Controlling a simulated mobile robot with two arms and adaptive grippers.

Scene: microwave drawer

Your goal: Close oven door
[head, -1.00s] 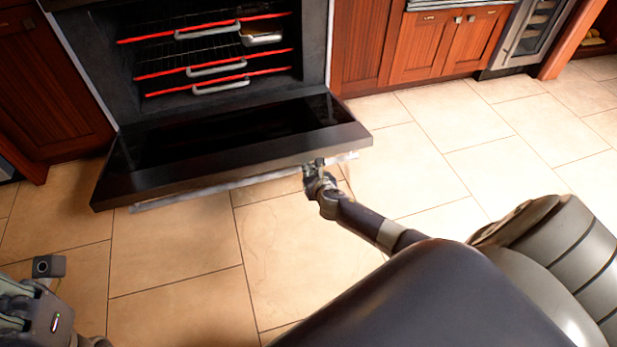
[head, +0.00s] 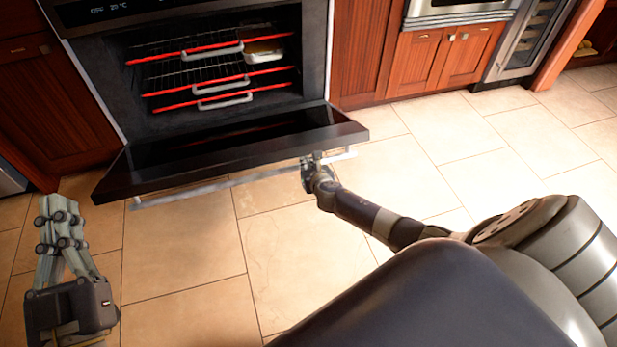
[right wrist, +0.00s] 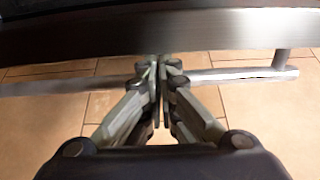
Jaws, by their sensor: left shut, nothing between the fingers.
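The oven door (head: 240,150) hangs open below the oven cavity, tilted partly up, with a long bar handle (head: 230,183) along its outer side. My right gripper (head: 311,160) is at the handle near its right end. In the right wrist view, its fingers (right wrist: 160,65) are together and cross in front of the handle (right wrist: 235,74), with their tips close to the door edge (right wrist: 160,35). Whether they touch the door or the handle cannot be told. My left gripper (head: 57,207) is shut and empty, left of the door and apart from it.
The oven cavity (head: 210,75) holds racks with red front edges and a light dish (head: 265,55) on the top one. Wooden cabinets (head: 440,60) stand on both sides. The tiled floor (head: 180,250) in front of the door is clear.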

